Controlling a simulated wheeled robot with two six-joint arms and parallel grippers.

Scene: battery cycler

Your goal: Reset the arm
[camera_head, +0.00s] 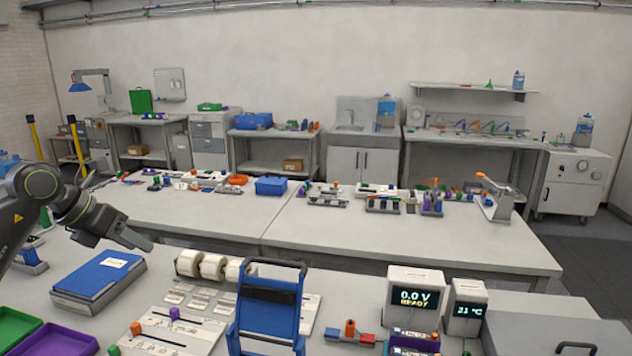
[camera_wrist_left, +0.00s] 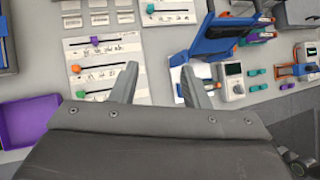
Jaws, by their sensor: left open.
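My left arm comes in from the left in the head view. Its gripper (camera_head: 142,243) hangs above the near bench, just to the right of and above the blue binder (camera_head: 98,279). In the left wrist view the two fingers of my left gripper (camera_wrist_left: 160,85) are spread apart with nothing between them. Below them lie the white slider panels (camera_wrist_left: 105,50) and the near bench top. My right gripper is not in view.
The near bench holds a blue cart-like stand (camera_head: 268,310), a voltage meter (camera_head: 414,291) reading 0.0 V, a temperature display (camera_head: 466,306), label rolls (camera_head: 212,266) and a purple tray (camera_head: 60,341). Middle benches (camera_head: 400,235) behind have clear front areas.

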